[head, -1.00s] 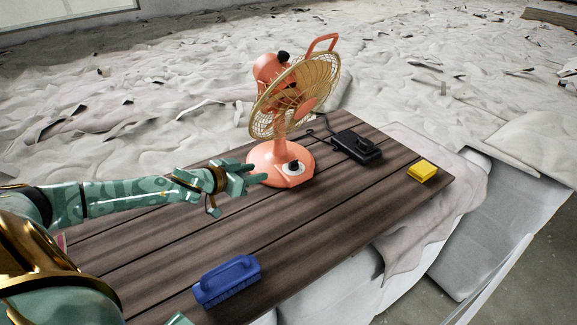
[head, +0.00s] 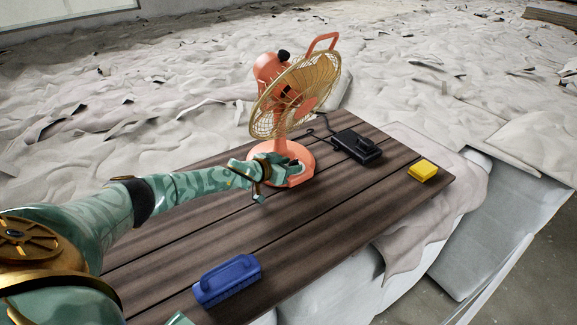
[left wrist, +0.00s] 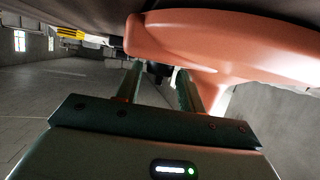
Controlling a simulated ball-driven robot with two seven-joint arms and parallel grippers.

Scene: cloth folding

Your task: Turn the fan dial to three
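The coral fan (head: 274,75) stands upright on the wooden table, its yellowish grille facing right. Its round base (head: 305,180) is on the table. My left gripper (head: 292,166) is at the front of the base and covers the dial in the head view. In the left wrist view its two fingers (left wrist: 158,84) are apart, with a dark knob-like part (left wrist: 155,70) between their tips. I cannot tell whether they touch it. The dial's setting is hidden. Of my right arm, at most a small teal tip shows at the bottom edge of the head view.
A blue brush (head: 228,281) lies at the table's front edge. A black iron-like object (head: 357,146) sits right of the fan, and a yellow block (head: 422,171) near the right corner. The wooden table (head: 300,235) is bare between the brush and the fan.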

